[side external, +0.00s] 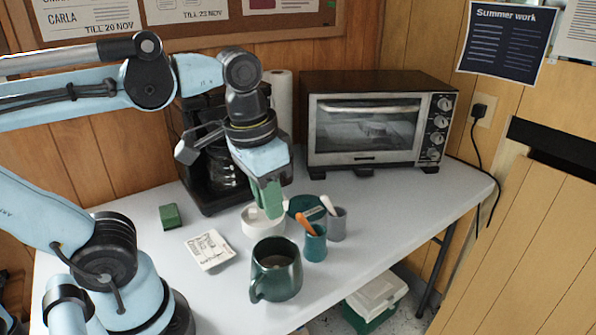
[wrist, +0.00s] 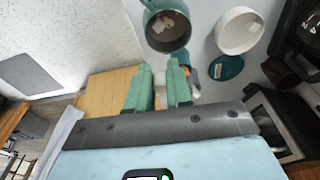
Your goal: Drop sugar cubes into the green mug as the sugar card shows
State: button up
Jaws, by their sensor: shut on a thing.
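The green mug (side external: 277,272) stands upright near the table's front, and its open mouth shows in the wrist view (wrist: 150,38). It holds something brown with a small pale patch. A white bowl (side external: 262,228) stands behind it; in the wrist view the bowl (wrist: 232,44) holds a small pale cube. My gripper (side external: 268,212) points down, over or just in front of the bowl in the side view. Its green fingers (wrist: 160,84) are shut on a small white thing, apparently a sugar cube, mostly hidden. A white printed card (side external: 210,249) lies left of the mug; its print is too small to read.
A teal cup (side external: 314,245) with an orange-handled utensil and a grey cup (side external: 338,227) stand right of the bowl. A dark green block (side external: 170,216) lies at left. A coffee machine (side external: 207,175) and toaster oven (side external: 365,125) stand behind. The right table end is clear.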

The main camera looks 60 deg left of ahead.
jog(key=shift+s+d+f, duration=0.1)
jog(key=shift+s+f, duration=0.05)
jog(key=shift+f, duration=2.8)
jog(key=o, duration=0.8)
jog(key=shift+c, duration=0.2)
jog(key=shift+r, duration=0.1)
notch_tip(320, 180, up, 12)
jog(key=s, duration=0.2)
jog(key=shift+w, duration=0.15)
jog(key=w+a+f+t, duration=0.3)
jog(key=w+f+t, duration=0.2)
jog(key=w+f, duration=0.3)
notch_tip(320, 180, down, 4)
jog(key=shift+a+r, duration=0.15)
